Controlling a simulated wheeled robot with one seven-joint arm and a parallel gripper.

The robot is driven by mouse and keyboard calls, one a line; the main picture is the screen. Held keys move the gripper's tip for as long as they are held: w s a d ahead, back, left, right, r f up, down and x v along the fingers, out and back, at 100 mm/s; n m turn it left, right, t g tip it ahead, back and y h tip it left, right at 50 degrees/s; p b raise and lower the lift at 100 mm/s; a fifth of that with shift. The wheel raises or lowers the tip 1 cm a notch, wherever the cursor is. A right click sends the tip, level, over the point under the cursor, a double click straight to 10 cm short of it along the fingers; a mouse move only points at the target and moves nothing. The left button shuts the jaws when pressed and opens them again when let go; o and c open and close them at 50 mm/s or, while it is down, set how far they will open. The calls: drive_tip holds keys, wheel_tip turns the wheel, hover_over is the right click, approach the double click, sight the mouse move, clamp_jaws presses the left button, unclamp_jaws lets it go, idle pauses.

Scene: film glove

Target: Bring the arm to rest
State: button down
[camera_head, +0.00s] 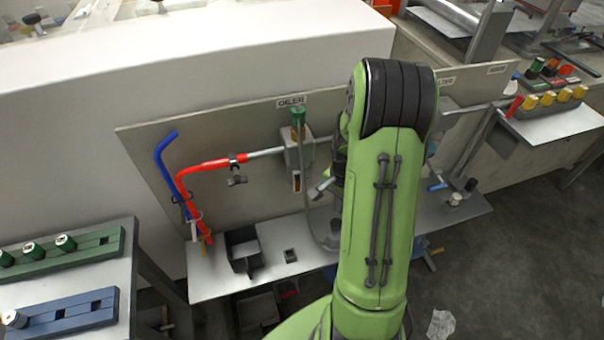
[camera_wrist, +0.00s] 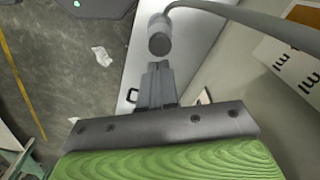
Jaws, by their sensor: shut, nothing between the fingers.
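My green arm (camera_head: 382,200) rises through the middle of the head view, bent at a dark joint near the top. It hides part of the bench and panel behind it, and my gripper cannot be made out clearly there. In the wrist view my gripper (camera_wrist: 158,68) points away from the camera with its grey fingers together and nothing between them. A grey cylindrical end piece (camera_wrist: 160,42) on a curved grey pipe shows just beyond the fingertips; whether they touch cannot be told.
A grey panel (camera_head: 150,145) carries red (camera_head: 213,164) and blue (camera_head: 165,152) pipes above a narrow bench (camera_head: 209,285). A black bin (camera_head: 243,252) stands on the bench. A table with green and blue blocks (camera_head: 60,312) is at lower left. Open floor (camera_head: 500,265) lies at right.

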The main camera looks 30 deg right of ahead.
drive_tip(key=shift+r, duration=0.6)
drive_tip(key=a+r+n+t+h+p, duration=0.1)
drive_tip(key=a+r+n+p, duration=0.3)
drive_tip(key=r, duration=0.5)
drive_tip(key=a+r+n+t+p, duration=0.1)
drive_tip(key=a+r+n, duration=0.1)
drive_tip(key=a+r, duration=0.6)
drive_tip(key=s+a+r+n+t+p, duration=0.1)
drive_tip(key=s+a+r+n+p, duration=0.1)
drive_tip(key=s+a+r+n, duration=0.2)
drive_tip(key=s+a+r+n+t+y+p, duration=0.1)
drive_tip(key=s+a+r+n+t+p, duration=0.1)
drive_tip(key=s+a+r+n, duration=0.2)
drive_tip(key=s+r+n, duration=0.1)
drive_tip(key=s+r, duration=0.2)
drive_tip(key=r, duration=0.2)
drive_tip(key=shift+r+t, duration=0.3)
drive_tip(key=shift+r, duration=0.1)
